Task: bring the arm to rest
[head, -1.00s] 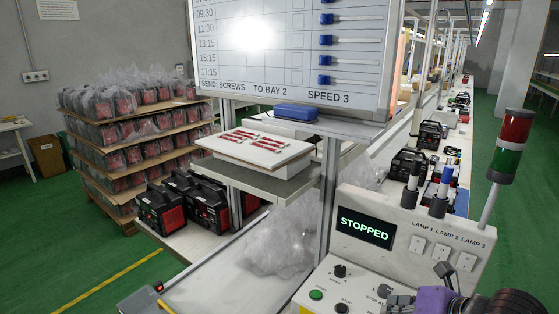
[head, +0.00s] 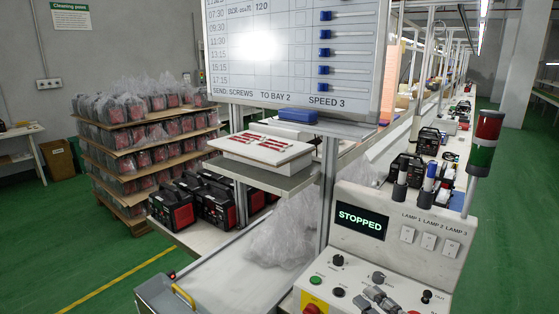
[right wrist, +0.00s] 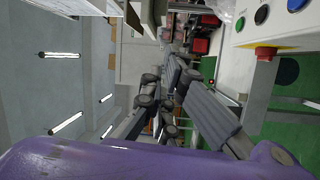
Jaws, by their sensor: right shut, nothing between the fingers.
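My right gripper (head: 378,296) is at the bottom edge of the head view, in front of the sloping control panel (head: 425,262). Its grey fingers are shut with nothing between them. It also shows in the right wrist view (right wrist: 178,80), with the panel's red stop button (right wrist: 265,53) to its right in the picture. I cannot tell the exact gap between gripper and panel. My left gripper is not in view.
The panel's screen (head: 361,221) reads STOPPED. A red and green lamp post (head: 484,145) stands at its right. A whiteboard (head: 290,60) hangs above a white tray (head: 238,148) with red items. Stacked bagged units (head: 140,150) stand at left.

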